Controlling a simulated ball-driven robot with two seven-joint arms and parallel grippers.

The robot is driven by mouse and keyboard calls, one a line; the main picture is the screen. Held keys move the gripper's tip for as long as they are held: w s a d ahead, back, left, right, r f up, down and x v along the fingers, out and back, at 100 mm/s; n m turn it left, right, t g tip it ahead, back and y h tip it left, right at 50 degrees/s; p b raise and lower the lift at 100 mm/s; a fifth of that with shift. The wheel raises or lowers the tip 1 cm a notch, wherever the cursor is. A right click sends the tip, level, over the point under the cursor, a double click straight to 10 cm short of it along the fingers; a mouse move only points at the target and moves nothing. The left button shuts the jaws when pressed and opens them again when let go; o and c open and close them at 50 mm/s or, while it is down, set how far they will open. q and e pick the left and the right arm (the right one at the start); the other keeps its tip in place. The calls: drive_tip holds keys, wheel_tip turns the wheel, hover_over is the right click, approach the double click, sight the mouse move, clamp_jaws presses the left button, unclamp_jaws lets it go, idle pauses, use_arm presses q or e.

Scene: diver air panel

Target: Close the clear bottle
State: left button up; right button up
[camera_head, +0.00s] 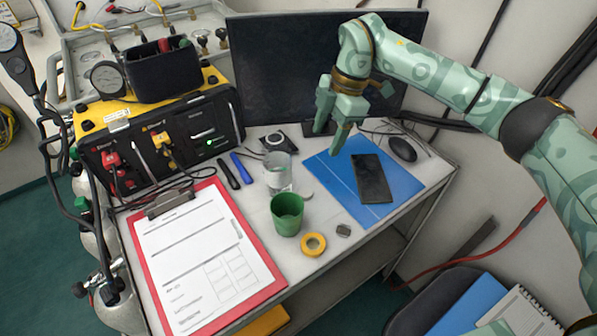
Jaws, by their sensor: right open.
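The clear bottle (278,174) stands upright on the grey table, behind the green cup. It looks like a clear glass cylinder; I cannot tell whether anything covers its mouth. A small pale, flat thing lies at its right foot, too faint to tell if it is a lid. My right gripper (330,138) is open and empty, pointing down above the back edge of the blue folder, to the right of the bottle and apart from it. My left gripper is not in view.
A green cup (287,214), an orange tape roll (313,244) and a small grey piece (343,231) stand near the bottle. A red clipboard (262,262) lies in front. A phone (371,178) lies on the blue folder (335,172). A monitor (270,75) stands behind.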

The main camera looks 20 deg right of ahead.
drive_tip(key=b, duration=0.2)
hover_over(306, 191)
drive_tip(key=d, duration=0.2)
wheel_tip(306, 191, down, 10)
drive_tip(key=shift+w+a+f, duration=0.1)
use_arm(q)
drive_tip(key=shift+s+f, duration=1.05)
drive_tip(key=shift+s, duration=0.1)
use_arm(e)
drive_tip(key=shift+f, duration=0.1)
drive_tip(key=b+x, duration=0.2)
drive_tip(key=x, duration=0.3)
drive_tip(key=shift+w+f, duration=0.1)
drive_tip(key=shift+f, duration=0.1)
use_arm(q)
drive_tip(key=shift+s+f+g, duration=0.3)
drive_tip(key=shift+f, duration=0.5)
use_arm(e)
drive_tip(key=shift+r, duration=0.1)
drive_tip(key=c, duration=1)
